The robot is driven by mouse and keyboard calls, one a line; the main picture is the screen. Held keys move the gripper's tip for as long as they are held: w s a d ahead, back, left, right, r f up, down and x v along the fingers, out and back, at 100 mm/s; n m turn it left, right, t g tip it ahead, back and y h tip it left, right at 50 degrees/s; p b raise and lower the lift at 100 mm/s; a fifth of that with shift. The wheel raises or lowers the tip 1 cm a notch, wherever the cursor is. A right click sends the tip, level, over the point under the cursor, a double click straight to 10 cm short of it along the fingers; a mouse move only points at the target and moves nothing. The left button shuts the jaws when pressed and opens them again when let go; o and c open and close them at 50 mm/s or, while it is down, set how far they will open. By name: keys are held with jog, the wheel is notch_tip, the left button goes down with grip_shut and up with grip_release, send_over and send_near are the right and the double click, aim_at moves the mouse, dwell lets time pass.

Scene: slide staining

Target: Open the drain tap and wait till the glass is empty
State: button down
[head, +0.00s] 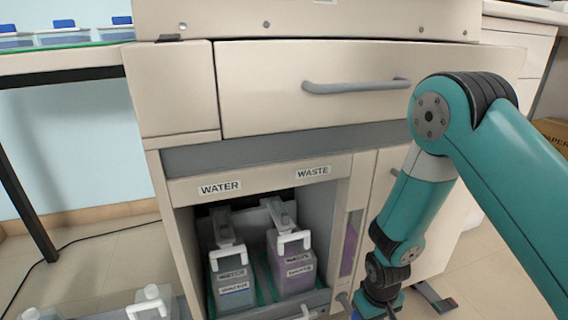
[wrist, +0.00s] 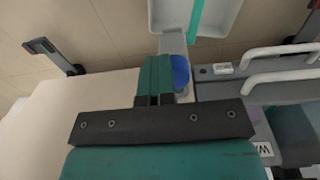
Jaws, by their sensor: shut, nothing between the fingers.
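The sight glass (head: 350,243) is a narrow upright strip at the right of the open cabinet bay in the head view, with purple in most of its visible length. In the wrist view a blue round part (wrist: 181,74), seemingly the drain tap's handle, sits beside a grey fitting (wrist: 172,43). My gripper (wrist: 155,78) is shut and empty, its fingers right beside the blue part; I cannot tell whether they touch it. In the head view my wrist reaches down at the bottom edge, and the fingertips are cut off. The tap's setting cannot be told.
The bay holds a WATER container (head: 232,285) and a WASTE container (head: 293,270) with white handles. A closed drawer (head: 370,88) is above. A pale tray (wrist: 225,18) lies past the fingers in the wrist view. White bar handles (wrist: 280,52) are at right.

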jog(key=shift+s+a+f+y+p, duration=0.15)
jog(key=shift+a+f+p, duration=0.2)
jog(key=shift+a, duration=0.35)
jog(key=shift+s+a+f+y+p, duration=0.15)
jog(key=shift+a+f+p, duration=0.2)
jog(key=shift+a, duration=0.3)
jog(key=shift+s, duration=0.1)
notch_tip(320, 180, up, 6)
jog(key=p, duration=0.7)
jog(key=shift+s+d+r, duration=0.15)
jog(key=shift+s+d, duration=0.1)
jog(key=shift+d, duration=0.2)
